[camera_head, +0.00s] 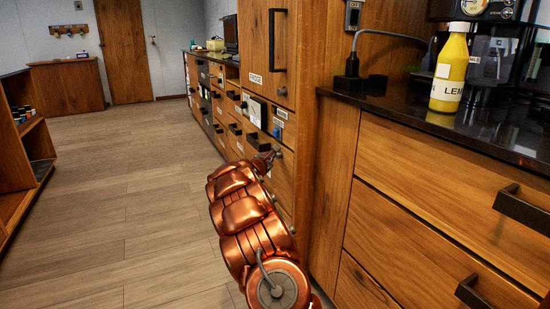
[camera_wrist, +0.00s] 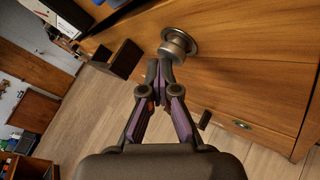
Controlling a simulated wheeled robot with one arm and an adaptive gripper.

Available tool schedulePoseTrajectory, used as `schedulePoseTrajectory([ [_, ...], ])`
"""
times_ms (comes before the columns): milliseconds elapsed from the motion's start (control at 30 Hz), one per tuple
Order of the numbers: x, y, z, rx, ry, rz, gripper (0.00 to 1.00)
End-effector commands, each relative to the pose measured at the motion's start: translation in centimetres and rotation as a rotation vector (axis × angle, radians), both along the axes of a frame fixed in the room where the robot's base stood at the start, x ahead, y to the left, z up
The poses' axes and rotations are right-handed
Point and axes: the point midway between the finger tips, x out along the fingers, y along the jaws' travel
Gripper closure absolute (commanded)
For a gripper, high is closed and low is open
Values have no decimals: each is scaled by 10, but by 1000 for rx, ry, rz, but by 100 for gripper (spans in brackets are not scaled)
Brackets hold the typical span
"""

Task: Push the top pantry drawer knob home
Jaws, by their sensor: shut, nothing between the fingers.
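A round grey metal knob (camera_wrist: 176,46) on a dark collar stands out from a wooden drawer front (camera_wrist: 250,88) in the wrist view. My gripper (camera_wrist: 162,66) is shut and empty, its fingertips right at the knob's lower side in the picture. I cannot tell whether they touch it. In the head view my gripper (camera_head: 270,158) is small, at the end of my copper arm, beside the wooden cabinet fronts below the fridge door (camera_head: 278,50). The knob is too small or hidden to make out there.
A dark block handle (camera_wrist: 126,58) juts out left of the knob in the wrist view. A small brass knob (camera_wrist: 242,124) sits lower on the front. In the head view, a counter (camera_head: 440,137) with a yellow bottle (camera_head: 449,75) stands at right. The wooden floor (camera_head: 130,200) at left is clear.

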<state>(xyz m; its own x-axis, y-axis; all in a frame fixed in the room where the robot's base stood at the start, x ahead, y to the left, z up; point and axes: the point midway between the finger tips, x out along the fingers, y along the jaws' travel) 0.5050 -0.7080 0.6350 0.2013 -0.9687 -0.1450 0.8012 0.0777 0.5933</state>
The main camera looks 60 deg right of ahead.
Motion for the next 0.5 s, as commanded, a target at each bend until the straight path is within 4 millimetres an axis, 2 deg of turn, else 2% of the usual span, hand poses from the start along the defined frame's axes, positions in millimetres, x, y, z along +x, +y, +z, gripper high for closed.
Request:
schedulePoseTrajectory([
  [500, -5, -5, 1, -2, -2, -4, 100],
])
